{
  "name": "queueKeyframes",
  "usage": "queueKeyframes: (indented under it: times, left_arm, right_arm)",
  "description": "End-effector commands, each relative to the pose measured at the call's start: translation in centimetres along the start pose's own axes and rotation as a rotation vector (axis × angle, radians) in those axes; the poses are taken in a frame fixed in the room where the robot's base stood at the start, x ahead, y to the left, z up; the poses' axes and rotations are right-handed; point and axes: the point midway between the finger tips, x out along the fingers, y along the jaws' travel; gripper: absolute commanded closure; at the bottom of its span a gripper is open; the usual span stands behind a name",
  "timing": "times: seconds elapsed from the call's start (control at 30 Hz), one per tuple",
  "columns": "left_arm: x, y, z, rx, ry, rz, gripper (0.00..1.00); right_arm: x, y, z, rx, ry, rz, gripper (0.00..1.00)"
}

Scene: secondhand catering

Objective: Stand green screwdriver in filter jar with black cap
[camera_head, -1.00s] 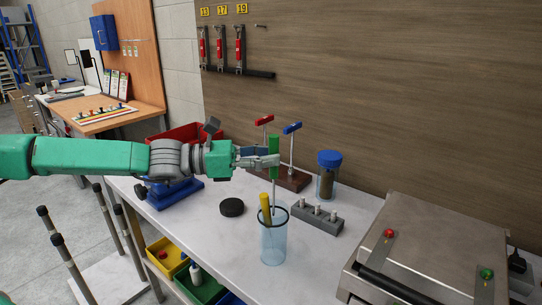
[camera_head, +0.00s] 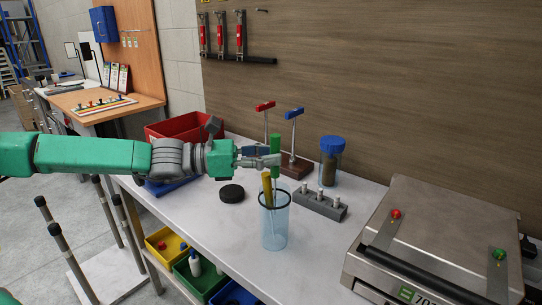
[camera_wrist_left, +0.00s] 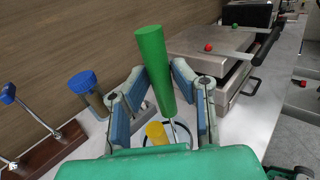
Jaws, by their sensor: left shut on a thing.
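The green screwdriver (camera_head: 275,144) is upright in my left gripper (camera_head: 272,161), which is shut on its handle. Its thin shaft points down into the mouth of the clear jar (camera_head: 275,232); the tip is hard to make out. The jar has a black rim, and a yellow-handled tool (camera_head: 268,187) leans inside it. The black cap (camera_head: 231,193) lies flat on the table, left of the jar. The left wrist view shows the green handle (camera_wrist_left: 154,70) between the blue-padded fingers, with the yellow handle (camera_wrist_left: 156,133) below. My right gripper is not in view.
Behind the jar are a grey block with pegs (camera_head: 321,205), a blue-lidded jar (camera_head: 331,158) and a wooden stand (camera_head: 296,165) with red and blue T-handles. A red bin (camera_head: 184,129) stands at back left, a metal appliance (camera_head: 440,235) at right. The table front is clear.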

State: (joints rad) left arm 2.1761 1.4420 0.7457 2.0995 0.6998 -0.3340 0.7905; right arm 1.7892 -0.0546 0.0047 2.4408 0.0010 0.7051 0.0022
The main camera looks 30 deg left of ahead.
Motion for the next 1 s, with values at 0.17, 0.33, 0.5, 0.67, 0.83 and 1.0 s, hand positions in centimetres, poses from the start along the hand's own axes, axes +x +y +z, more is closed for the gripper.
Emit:
queueKeyframes:
  times: [0.17, 0.33, 0.5, 0.67, 0.83, 1.0]
  left_arm:
    - [0.1, -0.1, 0.1, 0.001, 0.001, -0.001, 0.55]
    - [0.1, -0.1, 0.1, 0.001, 0.001, -0.001, 0.55]
    - [0.0, 0.0, 0.0, 0.0, 0.001, 0.0, 0.55]
    - [-0.9, 0.1, 0.2, 0.004, -0.003, 0.001, 0.55]
    - [-2.6, 0.1, 0.2, 0.005, -0.006, 0.003, 0.55]
    - [-4.3, 0.1, 0.2, 0.002, -0.008, 0.0, 0.55]
  right_arm:
    - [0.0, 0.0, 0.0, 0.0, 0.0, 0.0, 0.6]
    - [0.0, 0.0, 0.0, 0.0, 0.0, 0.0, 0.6]
    - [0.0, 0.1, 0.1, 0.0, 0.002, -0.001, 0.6]
    - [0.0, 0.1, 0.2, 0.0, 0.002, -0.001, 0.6]
    - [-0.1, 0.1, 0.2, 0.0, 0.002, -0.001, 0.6]
    - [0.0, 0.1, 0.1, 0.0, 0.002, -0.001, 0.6]
